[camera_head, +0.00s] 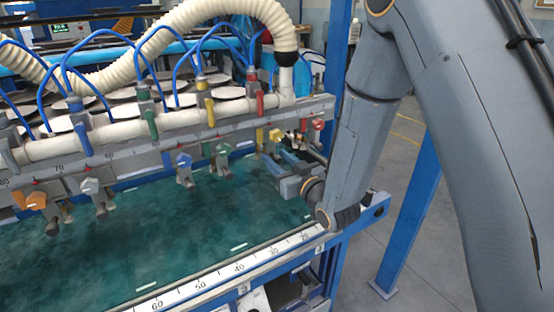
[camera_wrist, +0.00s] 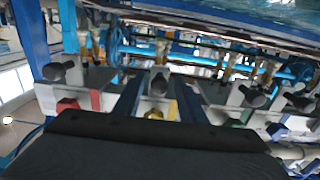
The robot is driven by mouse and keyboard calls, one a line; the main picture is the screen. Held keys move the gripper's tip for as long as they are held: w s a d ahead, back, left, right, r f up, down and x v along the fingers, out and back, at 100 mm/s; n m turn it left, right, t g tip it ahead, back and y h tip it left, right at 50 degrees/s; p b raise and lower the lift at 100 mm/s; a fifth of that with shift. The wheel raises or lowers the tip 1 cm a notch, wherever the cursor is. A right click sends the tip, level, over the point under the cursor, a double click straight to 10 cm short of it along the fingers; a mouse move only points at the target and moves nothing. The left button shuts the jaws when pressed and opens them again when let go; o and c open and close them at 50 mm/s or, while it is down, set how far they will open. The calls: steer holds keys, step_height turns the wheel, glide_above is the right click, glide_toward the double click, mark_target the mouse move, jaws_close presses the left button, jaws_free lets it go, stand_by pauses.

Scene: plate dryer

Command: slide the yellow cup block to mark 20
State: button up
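My gripper (camera_head: 285,163) is at the rail's right end, close below and beside this block. In the wrist view the yellow knob (camera_wrist: 155,113) lies between my two blue-grey fingers (camera_wrist: 158,95), one on each side. Whether they touch the block cannot be told. The numbered scale (camera_head: 240,267) along the front edge reads 60, 50, 40, 30 going right; the smaller numbers are hard to read.
The green bed (camera_head: 180,235) below is clear.

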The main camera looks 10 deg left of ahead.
steer(key=b+v, duration=0.2)
steer(key=v, duration=0.5)
steer(key=shift+s+d, duration=0.25)
steer(key=shift+d, duration=0.05)
steer(key=s+d+f+m+g+h, duration=0.1)
steer(key=d+f+m+g+h, duration=0.15)
steer(key=d+f+h, duration=0.4)
steer(key=s+d+f+m+g+h, duration=0.1)
steer(key=d+m+g+h, duration=0.15)
steer(key=d, duration=0.75)
steer(key=s+d+m+g+h, duration=0.1)
steer(key=s+d+g, duration=0.3)
steer(key=s, duration=0.5)
steer(key=s+d+m+g+h, duration=0.1)
steer(key=s+d+g, duration=0.3)
steer(key=s, duration=0.5)
steer(key=shift+s+d+r+m+h, duration=0.3)
steer(key=shift+d+r+m, duration=0.15)
steer(key=shift+d, duration=0.2)
